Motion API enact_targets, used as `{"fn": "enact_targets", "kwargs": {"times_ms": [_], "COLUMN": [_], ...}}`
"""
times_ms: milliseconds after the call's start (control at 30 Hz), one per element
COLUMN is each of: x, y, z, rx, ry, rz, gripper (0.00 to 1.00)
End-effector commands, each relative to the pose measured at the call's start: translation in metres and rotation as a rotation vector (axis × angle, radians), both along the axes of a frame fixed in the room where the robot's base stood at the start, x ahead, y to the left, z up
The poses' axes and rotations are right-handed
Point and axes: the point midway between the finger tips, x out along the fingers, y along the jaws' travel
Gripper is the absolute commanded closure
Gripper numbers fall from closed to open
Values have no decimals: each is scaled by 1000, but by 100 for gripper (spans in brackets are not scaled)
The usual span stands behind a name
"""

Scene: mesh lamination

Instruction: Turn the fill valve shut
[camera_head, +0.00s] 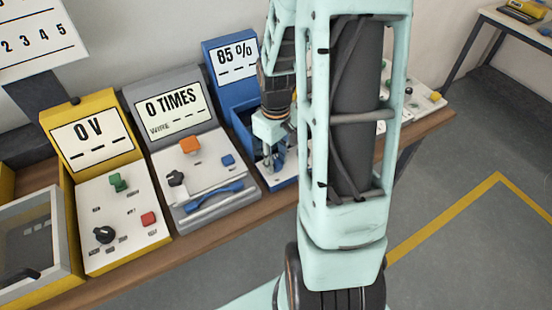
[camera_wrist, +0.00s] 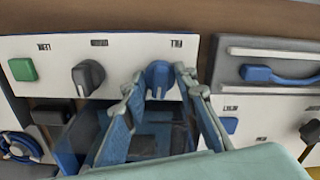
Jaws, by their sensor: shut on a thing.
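The fill valve is a blue knob (camera_wrist: 159,76) on a white panel strip, under an upside-down label that appears to read FILL in the wrist view. My gripper (camera_wrist: 157,86) has one finger on each side of this knob and is shut on it. In the head view my gripper (camera_head: 274,160) reaches down to the front of the blue machine (camera_head: 222,48), whose display reads 85 %. My arm and gripper hide the knob there. The exact angle of the knob is hard to tell.
On the same strip are a black knob (camera_wrist: 88,77) and a green button (camera_wrist: 22,69). A blue open-topped tank (camera_wrist: 75,140) lies beside the strip. The grey machine (camera_head: 186,145) and the yellow machine (camera_head: 75,104) stand to the left on the wooden bench (camera_head: 165,254).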

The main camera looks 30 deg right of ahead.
Motion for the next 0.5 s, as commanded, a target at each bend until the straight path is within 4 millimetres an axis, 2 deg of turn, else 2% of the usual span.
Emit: {"fn": "enact_targets", "kwargs": {"times_ms": [200,500], "x": [0,0], "y": [0,0], "z": [0,0], "rx": [0,0], "ry": [0,-1], "rz": [85,123], "gripper": [98,98]}}
